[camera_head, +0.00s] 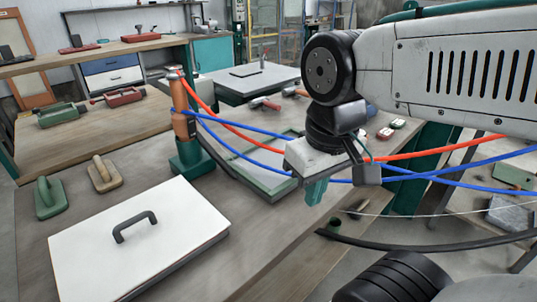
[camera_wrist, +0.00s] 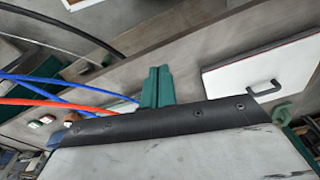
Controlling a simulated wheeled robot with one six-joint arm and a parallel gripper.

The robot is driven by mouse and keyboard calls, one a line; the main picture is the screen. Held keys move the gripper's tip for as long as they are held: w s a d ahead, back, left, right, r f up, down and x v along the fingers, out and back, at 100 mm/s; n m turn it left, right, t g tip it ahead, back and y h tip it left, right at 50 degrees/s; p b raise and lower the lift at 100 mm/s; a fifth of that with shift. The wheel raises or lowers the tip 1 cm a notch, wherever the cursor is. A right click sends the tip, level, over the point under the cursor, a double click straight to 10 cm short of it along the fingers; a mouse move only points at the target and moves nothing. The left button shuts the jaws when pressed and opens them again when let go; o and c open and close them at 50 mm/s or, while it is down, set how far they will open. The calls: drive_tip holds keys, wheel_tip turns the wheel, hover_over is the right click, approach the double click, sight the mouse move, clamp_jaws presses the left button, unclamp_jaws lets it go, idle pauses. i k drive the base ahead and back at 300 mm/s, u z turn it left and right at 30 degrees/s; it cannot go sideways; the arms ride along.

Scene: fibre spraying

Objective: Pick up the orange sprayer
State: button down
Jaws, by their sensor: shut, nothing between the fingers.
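The orange sprayer (camera_head: 183,118) stands upright in a green holder (camera_head: 190,160) on the workbench, left of centre in the head view. A red hose and a blue hose run from it to the right. My gripper (camera_head: 316,190) is to the right of the sprayer, apart from it, above the bench's right edge. Its green fingers are shut together and empty, and they also show in the wrist view (camera_wrist: 157,88). The sprayer cannot be made out in the wrist view.
A white lidded panel with a black handle (camera_head: 135,245) lies at the bench front. A green-framed tray (camera_head: 265,165) lies between sprayer and gripper. Hoses (camera_head: 440,152) cross the space behind and beside my gripper.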

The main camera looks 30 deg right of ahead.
sight(178, 92)
drive_tip(key=z, duration=1.3)
drive_tip(key=k, duration=0.7)
drive_tip(key=u, duration=1.6)
drive_tip(key=i, duration=0.5)
drive_tip(key=u, duration=0.05)
